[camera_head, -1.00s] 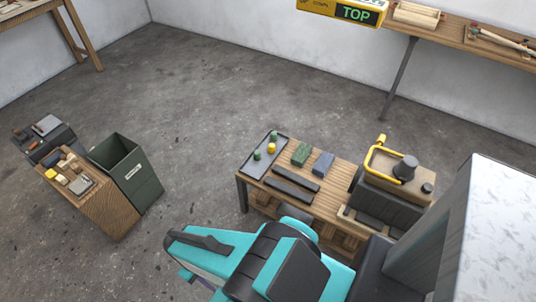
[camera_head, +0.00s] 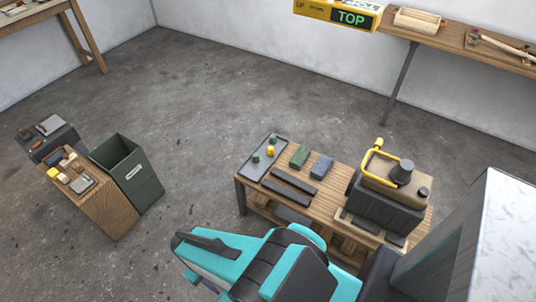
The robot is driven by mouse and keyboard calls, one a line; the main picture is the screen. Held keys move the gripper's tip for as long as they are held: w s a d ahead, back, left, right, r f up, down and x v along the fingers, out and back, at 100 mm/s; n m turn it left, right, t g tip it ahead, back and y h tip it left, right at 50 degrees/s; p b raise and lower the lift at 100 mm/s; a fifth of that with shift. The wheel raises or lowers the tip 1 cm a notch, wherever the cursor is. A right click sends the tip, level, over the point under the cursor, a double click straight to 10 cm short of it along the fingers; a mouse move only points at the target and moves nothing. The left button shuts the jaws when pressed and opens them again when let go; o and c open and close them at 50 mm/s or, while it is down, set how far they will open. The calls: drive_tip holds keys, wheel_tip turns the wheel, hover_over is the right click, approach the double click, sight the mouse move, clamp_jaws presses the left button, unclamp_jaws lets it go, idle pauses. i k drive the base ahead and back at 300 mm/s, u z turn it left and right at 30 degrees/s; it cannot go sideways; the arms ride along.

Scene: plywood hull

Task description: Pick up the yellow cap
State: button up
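A small yellow cap (camera_head: 270,152) sits on a dark shallow tray (camera_head: 251,174) at the left end of a low wooden table (camera_head: 327,198). Two green caps lie in the same tray, one (camera_head: 272,140) just behind the yellow one and one (camera_head: 256,158) to its left. My teal and black arm shows at the bottom of the view, in front of the table. My gripper cannot be made out, and the yellow cap is clear of the arm.
Green (camera_head: 300,157) and blue (camera_head: 321,167) blocks and two dark bars lie beside the tray. A machine with a yellow handle (camera_head: 372,156) stands on the table's right end. A green bin (camera_head: 127,172) and wooden cabinet (camera_head: 103,205) stand left. Open floor lies between.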

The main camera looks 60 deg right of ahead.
sight(270, 152)
drive_tip(key=z, duration=0.1)
drive_tip(key=i, duration=0.95)
drive_tip(key=u, duration=0.1)
